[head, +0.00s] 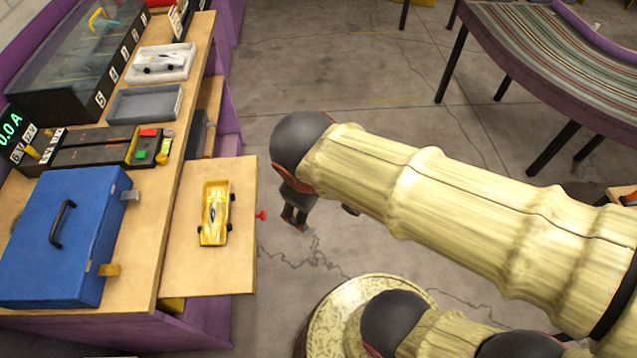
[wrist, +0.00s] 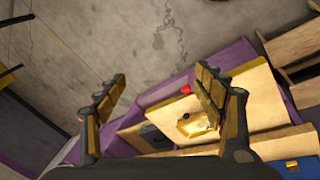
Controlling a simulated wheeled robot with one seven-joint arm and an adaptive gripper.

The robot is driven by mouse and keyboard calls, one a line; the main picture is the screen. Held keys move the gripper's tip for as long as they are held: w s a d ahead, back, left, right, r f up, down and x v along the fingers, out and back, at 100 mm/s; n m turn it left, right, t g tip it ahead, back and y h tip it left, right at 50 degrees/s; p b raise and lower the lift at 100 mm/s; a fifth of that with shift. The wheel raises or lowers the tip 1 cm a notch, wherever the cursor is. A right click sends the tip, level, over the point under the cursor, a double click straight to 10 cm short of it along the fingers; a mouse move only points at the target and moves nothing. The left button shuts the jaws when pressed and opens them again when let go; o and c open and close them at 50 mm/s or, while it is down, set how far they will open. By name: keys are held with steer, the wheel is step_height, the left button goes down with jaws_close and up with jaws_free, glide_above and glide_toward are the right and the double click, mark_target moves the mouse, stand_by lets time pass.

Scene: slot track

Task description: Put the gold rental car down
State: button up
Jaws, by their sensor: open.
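The gold car (head: 215,212) rests on its wheels on a wooden pull-out shelf (head: 185,265) at the side of the workbench. My gripper (head: 296,222) hangs over the floor to the right of the shelf, apart from the car and partly hidden by my arm. In the wrist view my gripper (wrist: 162,76) has its two fingers spread wide with nothing between them. The gold car also shows there (wrist: 195,124), small, beyond the right finger and partly covered by it.
A blue case (head: 60,235) stands on the bench left of the shelf. Behind it are a grey tray (head: 145,104) and a light tray holding a white car (head: 160,63). A red knob (head: 261,216) sticks out of the shelf's edge. A striped track table (head: 560,60) stands far right; bare floor lies between.

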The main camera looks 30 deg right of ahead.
steer(key=r+m, duration=0.1)
steer(key=m, duration=0.1)
steer(key=r+m+t+y, duration=0.1)
steer(key=r, duration=0.1)
steer(key=s+d+r+m+t+y, duration=0.1)
steer(key=r+m, duration=0.1)
steer(key=shift+m, duration=0.3)
steer(key=shift+a, duration=0.1)
steer(key=shift+c, duration=0.9)
